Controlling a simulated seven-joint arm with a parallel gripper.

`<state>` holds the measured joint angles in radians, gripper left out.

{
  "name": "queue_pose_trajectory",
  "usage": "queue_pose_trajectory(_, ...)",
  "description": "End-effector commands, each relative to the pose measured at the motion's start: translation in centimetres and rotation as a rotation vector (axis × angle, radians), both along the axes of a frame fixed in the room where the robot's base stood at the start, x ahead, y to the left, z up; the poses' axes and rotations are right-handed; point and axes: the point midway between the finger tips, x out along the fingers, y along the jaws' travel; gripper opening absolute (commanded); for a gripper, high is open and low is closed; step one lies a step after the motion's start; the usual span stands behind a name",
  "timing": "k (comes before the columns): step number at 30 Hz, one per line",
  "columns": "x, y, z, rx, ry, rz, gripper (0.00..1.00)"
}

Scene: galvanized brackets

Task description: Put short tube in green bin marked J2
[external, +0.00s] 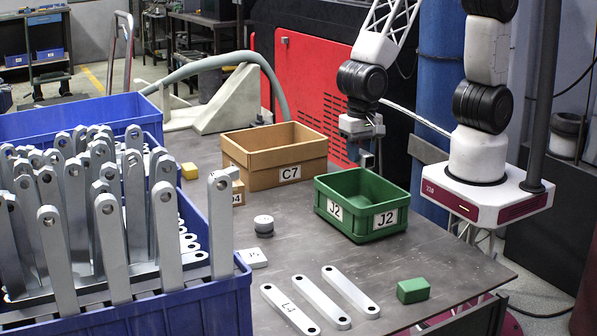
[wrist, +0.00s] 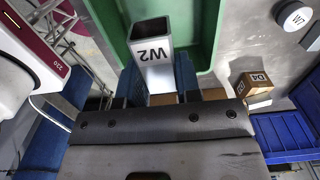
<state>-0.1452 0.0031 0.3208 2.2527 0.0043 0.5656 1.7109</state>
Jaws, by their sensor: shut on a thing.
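The short tube (wrist: 152,58) is a grey square hollow tube with a "W2" label and an open end, seen in the wrist view. My gripper (wrist: 158,88) is shut on it, with a blue finger on each side. The green bin marked J2 (external: 340,217) stands on the table in the external view; its wall also shows in the wrist view (wrist: 213,35), past the tube. In the external view my gripper (external: 368,160) is at the bin's far side, near its back rim. The tube cannot be made out there, and its height over the bin is unclear.
A brown bin marked C7 (external: 262,178) stands left of the green bin. A small D4 box (external: 238,194), a grey cylinder (external: 263,226) and a green block (external: 413,290) are on the table. Flat links (external: 350,292) lie in front. Blue crates of brackets (external: 215,295) fill the left.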

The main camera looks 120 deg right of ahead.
Motion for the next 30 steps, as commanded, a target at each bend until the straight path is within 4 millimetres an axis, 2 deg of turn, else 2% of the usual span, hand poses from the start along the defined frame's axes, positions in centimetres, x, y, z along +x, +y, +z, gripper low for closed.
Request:
queue_pose_trajectory(12, 0.0, 0.0, -3.5, 0.000, -0.001, -0.001, 0.03)
queue_pose_trajectory(30, 0.0, 0.0, -4.4, 0.000, 0.000, -0.001, 0.03)
